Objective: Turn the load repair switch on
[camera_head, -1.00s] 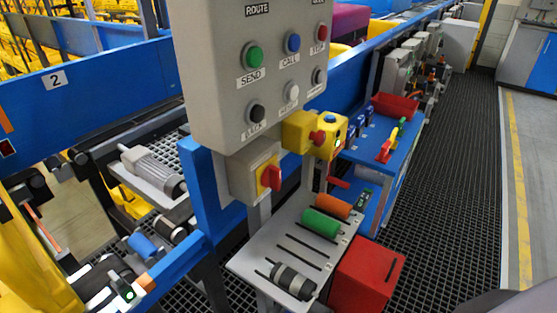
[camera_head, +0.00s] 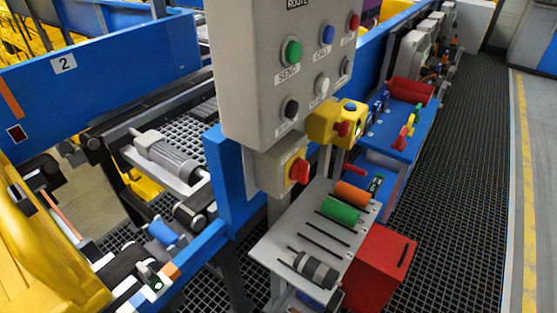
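A red rotary switch (camera_head: 299,171) on a yellow plate is on the front of a grey box (camera_head: 267,172) below the button panel. Its handle stands roughly upright. I see no readable label on it, so I cannot tell whether it is the load repair switch or whether it is on. A yellow box (camera_head: 324,122) with a red knob (camera_head: 342,129) sits just to its right. The grey panel (camera_head: 240,70) above carries green, blue, red, black and white buttons. Neither of my grippers is in view.
A grey slotted shelf (camera_head: 280,238) with several rollers juts out below the switch, beside a red bin (camera_head: 376,268). A blue conveyor frame (camera_head: 110,75) lies left. The dark grating floor (camera_head: 470,160) at right is open.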

